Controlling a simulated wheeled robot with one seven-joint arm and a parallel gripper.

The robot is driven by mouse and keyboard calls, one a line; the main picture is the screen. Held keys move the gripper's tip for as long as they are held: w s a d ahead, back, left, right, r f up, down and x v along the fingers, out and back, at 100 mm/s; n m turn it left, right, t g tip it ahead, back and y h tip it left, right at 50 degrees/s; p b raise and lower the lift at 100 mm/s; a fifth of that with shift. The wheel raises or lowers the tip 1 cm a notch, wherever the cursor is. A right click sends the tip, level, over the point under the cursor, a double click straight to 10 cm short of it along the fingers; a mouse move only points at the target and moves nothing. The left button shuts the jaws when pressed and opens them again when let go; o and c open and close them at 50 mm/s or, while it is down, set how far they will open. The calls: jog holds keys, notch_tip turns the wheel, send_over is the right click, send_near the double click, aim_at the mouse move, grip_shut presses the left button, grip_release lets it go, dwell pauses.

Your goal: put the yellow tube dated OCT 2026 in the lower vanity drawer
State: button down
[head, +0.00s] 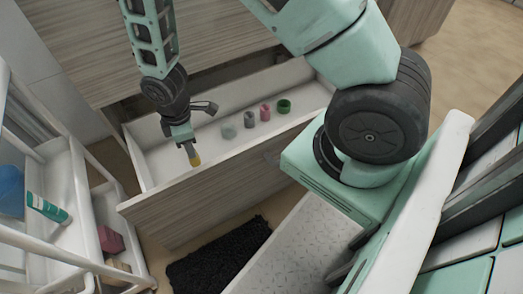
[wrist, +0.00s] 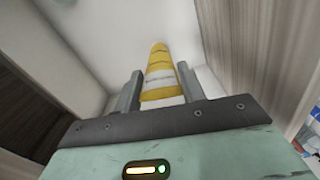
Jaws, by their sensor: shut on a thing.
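My gripper (head: 187,145) is shut on the yellow tube (head: 194,160), which hangs below the fingers over the left part of the open drawer (head: 222,164). In the wrist view the yellow tube (wrist: 160,70) with pale bands sits between the two grey fingers (wrist: 160,88), pointing into the white drawer interior. Its date print is too small to read. I cannot tell whether the tube touches the drawer floor.
Several small items, including a pink one (head: 265,112) and a green one (head: 284,106), stand toward the drawer's back right. A white cart (head: 75,235) at the left holds a teal tube (head: 48,208) and a red item (head: 110,239). A black mat (head: 218,260) lies on the floor.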

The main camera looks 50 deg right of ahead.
aim_at(193, 166)
jog(key=shift+n, duration=0.9)
jog(key=f+b, duration=0.1)
jog(key=f, duration=0.1)
jog(key=a+f+b, duration=0.1)
jog(key=f+b, duration=0.2)
jog(key=f, duration=0.1)
jog(key=shift+s+a, duration=0.2)
jog(key=shift+a, duration=0.05)
notch_tip(193, 166, down, 10)
jog(key=b, duration=0.5)
jog(key=shift+f, duration=0.2)
jog(key=c, duration=0.8)
grip_release()
jog(key=shift+c, duration=0.2)
notch_tip(193, 166, up, 12)
jog(key=p, duration=0.5)
jog(key=shift+r+p, duration=0.25)
jog(key=shift+p, duration=0.1)
